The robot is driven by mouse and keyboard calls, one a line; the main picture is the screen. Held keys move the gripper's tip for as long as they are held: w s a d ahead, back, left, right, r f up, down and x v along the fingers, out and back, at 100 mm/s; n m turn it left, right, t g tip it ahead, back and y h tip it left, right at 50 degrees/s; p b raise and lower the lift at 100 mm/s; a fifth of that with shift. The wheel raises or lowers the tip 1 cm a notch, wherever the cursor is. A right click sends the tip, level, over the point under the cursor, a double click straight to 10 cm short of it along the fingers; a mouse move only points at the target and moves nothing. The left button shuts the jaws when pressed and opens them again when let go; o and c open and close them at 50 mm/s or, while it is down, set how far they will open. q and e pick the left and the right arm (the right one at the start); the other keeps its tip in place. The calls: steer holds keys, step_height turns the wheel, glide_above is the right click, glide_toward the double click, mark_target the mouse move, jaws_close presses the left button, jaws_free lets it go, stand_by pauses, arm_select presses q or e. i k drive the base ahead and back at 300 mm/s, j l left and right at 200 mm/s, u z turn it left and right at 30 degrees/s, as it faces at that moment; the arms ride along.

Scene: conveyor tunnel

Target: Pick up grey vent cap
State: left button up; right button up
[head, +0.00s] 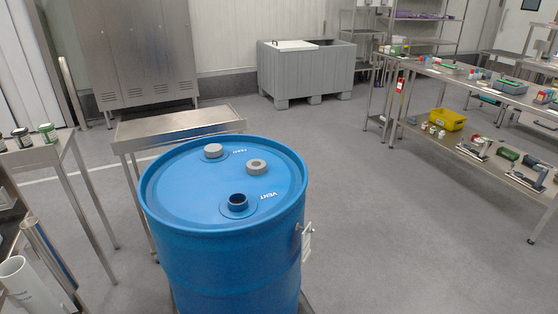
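A blue drum (225,250) stands upright in front of me. The grey vent cap (256,167) lies on the drum's lid, right of the middle, apart from the openings. It is round, with a darker recess in its top. The open vent neck (238,203) stands uncovered near the lid's front, beside the white word VENT (268,195). A second, paler grey cap (213,150) sits over another fitting at the back of the lid, beside a small label that I cannot read. Neither of my grippers is in view.
A steel side table (180,124) stands just behind the drum. Another table with jars (48,132) is at the left. A long workbench (470,80) with several items runs along the right. The floor right of the drum is clear.

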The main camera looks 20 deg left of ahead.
mark_target(256, 166)
steer(key=i+l, duration=0.15)
steer(key=l, duration=0.15)
steer(key=i+l+u, duration=0.1)
steer(key=l, duration=0.2)
steer(key=i+l, duration=0.2)
steer(key=l, duration=0.15)
steer(key=i+l+u, duration=0.1)
steer(key=l, duration=0.2)
